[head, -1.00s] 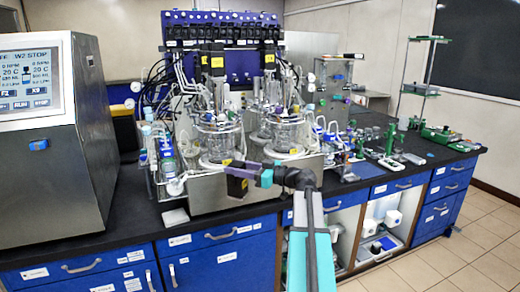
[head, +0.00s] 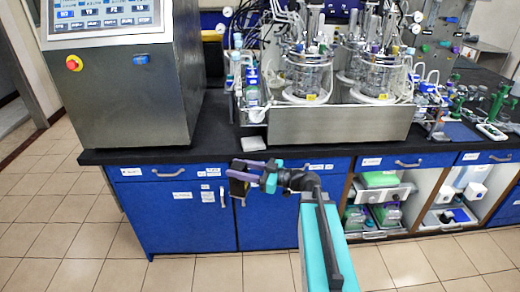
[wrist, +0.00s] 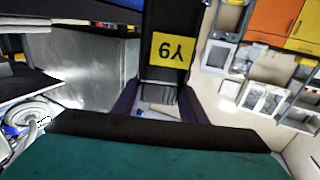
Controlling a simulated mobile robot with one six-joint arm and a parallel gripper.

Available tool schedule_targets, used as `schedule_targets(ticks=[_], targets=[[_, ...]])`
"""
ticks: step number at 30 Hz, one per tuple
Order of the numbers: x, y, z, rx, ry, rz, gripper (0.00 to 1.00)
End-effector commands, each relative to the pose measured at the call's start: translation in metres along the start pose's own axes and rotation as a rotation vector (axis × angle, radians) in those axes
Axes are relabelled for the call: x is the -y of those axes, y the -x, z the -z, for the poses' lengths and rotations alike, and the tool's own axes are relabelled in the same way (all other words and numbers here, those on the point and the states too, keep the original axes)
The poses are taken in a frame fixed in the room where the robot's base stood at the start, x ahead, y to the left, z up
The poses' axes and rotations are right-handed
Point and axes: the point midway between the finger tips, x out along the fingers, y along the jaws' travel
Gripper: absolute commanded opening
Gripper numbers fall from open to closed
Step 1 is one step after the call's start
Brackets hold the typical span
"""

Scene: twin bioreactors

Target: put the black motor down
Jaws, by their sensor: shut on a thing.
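My gripper (head: 243,168), with purple fingers, is shut on the black motor (head: 238,188). In the head view the motor hangs below the fingers, in front of the bench's blue cabinet doors. In the wrist view the motor (wrist: 171,18) is a dark block with a yellow label between the purple fingers (wrist: 157,103). Its far end is cut off by the top edge. The motor shows no contact with the bench.
The black worktop (head: 205,140) has a bare strip between the steel control cabinet (head: 130,95) and the twin bioreactors' steel base (head: 340,124). A small white pad (head: 252,143) lies there. Glass vessels (head: 308,75) stand above the base. Tiled floor (head: 75,225) is open at left.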

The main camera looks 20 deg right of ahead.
Motion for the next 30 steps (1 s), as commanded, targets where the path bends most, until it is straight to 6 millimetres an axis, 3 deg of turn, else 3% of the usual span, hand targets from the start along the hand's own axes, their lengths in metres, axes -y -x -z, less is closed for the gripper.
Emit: schedule_targets(ticks=[3, 9, 30], targets=[[0.027, -0.015, -0.012, -0.005, -0.002, 0.037, 0.00], [0.046, -0.027, -0.023, -0.005, 0.000, 0.065, 0.00], [0.049, -0.030, -0.024, -0.005, 0.001, 0.072, 0.00]])
